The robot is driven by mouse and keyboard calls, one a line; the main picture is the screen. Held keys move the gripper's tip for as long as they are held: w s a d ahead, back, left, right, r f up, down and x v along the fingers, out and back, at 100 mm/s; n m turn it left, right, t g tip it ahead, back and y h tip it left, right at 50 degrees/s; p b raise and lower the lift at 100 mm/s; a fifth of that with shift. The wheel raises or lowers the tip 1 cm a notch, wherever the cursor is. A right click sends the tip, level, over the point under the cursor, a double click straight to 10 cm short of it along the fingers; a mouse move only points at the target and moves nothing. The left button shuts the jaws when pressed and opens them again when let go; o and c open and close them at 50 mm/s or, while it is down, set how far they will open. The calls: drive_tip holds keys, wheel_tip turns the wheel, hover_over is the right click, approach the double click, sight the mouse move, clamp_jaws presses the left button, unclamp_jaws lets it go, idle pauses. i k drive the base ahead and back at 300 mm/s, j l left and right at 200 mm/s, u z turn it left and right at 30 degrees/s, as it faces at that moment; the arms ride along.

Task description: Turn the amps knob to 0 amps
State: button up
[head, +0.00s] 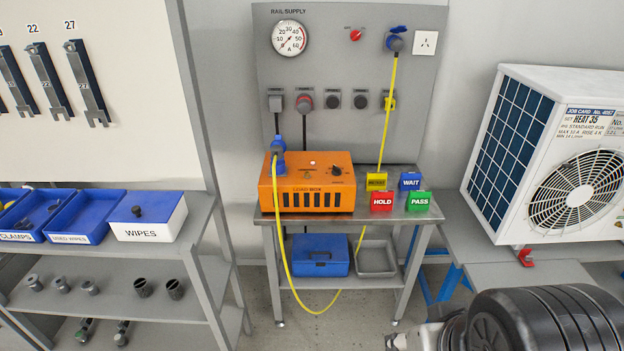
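The orange load box (313,184) stands on the left of the small metal bench. A dark knob (337,170) sits on the right of its top panel; I take it for the amps knob. Its marks and pointer are too small to read. Nothing touches the knob. A blue plug with a yellow cable (279,160) rises at the box's left end. A round gauge (289,38) marked up to 60 is on the panel above; its needle is too small to read surely. My arm shows at the bottom right, well apart from the box; my gripper cannot be made out.
Yellow, blue, red HOLD (382,201) and green PASS (418,201) blocks stand right of the box. The yellow cable (286,266) loops below the bench. A white heat unit (553,150) is at right, shelves with blue bins (86,214) at left.

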sight(337, 170)
drive_tip(key=i+j, duration=0.15)
drive_tip(key=i, duration=0.45)
drive_tip(key=i+j, duration=0.1)
drive_tip(key=i, duration=0.45)
